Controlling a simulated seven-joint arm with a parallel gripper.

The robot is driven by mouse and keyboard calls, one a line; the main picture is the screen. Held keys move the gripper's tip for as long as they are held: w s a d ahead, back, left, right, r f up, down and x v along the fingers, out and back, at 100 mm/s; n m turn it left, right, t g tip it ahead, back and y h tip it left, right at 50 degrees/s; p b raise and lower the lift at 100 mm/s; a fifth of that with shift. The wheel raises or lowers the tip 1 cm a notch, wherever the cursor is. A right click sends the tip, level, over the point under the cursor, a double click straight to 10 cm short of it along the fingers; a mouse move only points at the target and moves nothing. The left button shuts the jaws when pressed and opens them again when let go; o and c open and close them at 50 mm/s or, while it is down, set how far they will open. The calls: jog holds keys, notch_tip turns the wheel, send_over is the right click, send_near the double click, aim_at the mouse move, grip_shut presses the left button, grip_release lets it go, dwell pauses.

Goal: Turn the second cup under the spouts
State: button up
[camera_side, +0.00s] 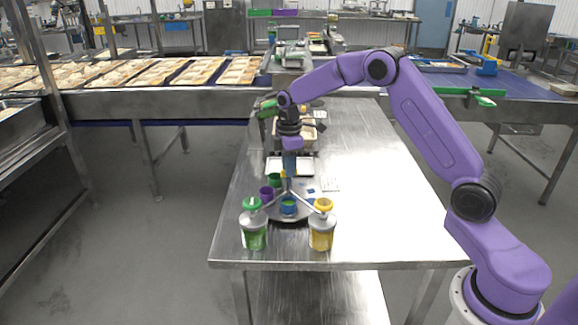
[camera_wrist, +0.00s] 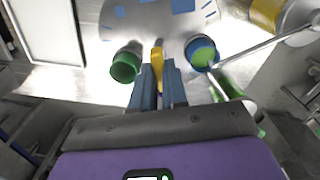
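My gripper (camera_wrist: 160,72) has blue fingers pointing down at the turntable's rim, close together around a yellow handle (camera_wrist: 157,52). The grey round turntable (camera_wrist: 165,22) has tick marks and blue patches. A green cup (camera_wrist: 126,66) stands left of the handle in the wrist view. A blue cup (camera_wrist: 200,50) stands right of it, with green in it. In the side view the blue cup (camera_side: 288,208) is below the meeting spouts (camera_side: 290,193); a purple cup (camera_side: 266,193) and the green cup (camera_side: 274,180) are behind it.
A green-topped dispenser (camera_side: 254,235) and a yellow-topped dispenser (camera_side: 321,235) stand at the table's front, their spouts angling inward. A white tray (camera_side: 290,166) lies behind the turntable. The steel table (camera_side: 390,215) is clear on the right.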

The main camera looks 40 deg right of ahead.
jog(key=shift+n, duration=0.5)
grip_shut()
jog(key=shift+n, duration=3.1)
jog(key=shift+d+n, duration=0.1)
jog(key=shift+n, duration=3.3)
jog(key=o, duration=0.7)
grip_release()
jog(key=shift+c, duration=0.2)
jog(key=shift+r, duration=0.1)
